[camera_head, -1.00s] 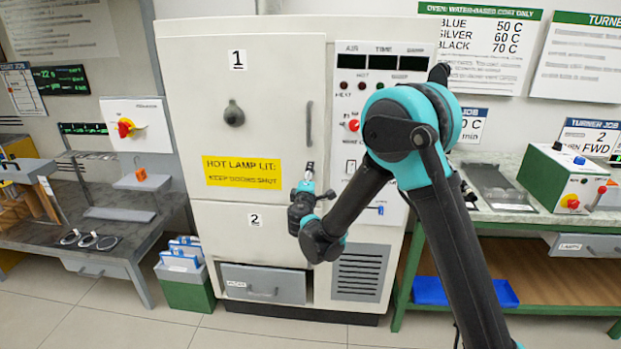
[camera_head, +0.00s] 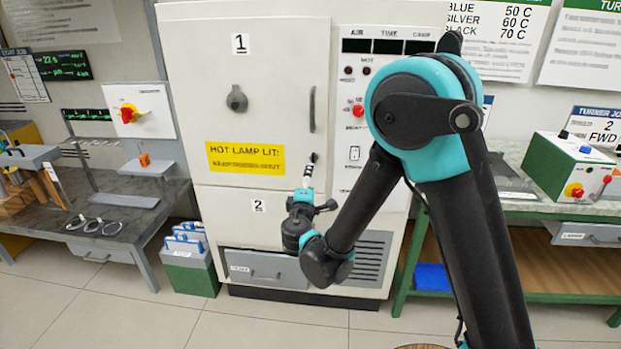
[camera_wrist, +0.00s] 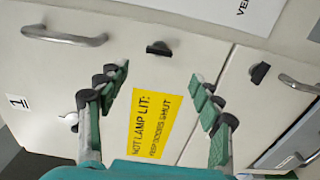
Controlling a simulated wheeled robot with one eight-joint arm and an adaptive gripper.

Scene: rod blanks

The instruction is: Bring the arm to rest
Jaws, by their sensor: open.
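My gripper (camera_wrist: 160,95) shows in the wrist view with its two green-padded fingers spread apart and nothing between them. In the head view my gripper (camera_head: 309,172) is at the end of the bent arm, in front of the oven cabinet (camera_head: 270,193). It points up, near the boundary between door 1 and door 2. The yellow hot lamp sign (camera_wrist: 155,120) on door 1 shows between the fingers in the wrist view. Both cabinet doors look shut. A gap between my gripper and the cabinet face cannot be measured from these frames.
A left bench (camera_head: 95,185) carries a few rings (camera_head: 92,226). A green bin (camera_head: 188,274) with blue-edged items stands on the floor beside the cabinet. A right bench (camera_head: 560,207) holds a green control box (camera_head: 570,172). A blue tray (camera_head: 433,279) lies on its lower shelf.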

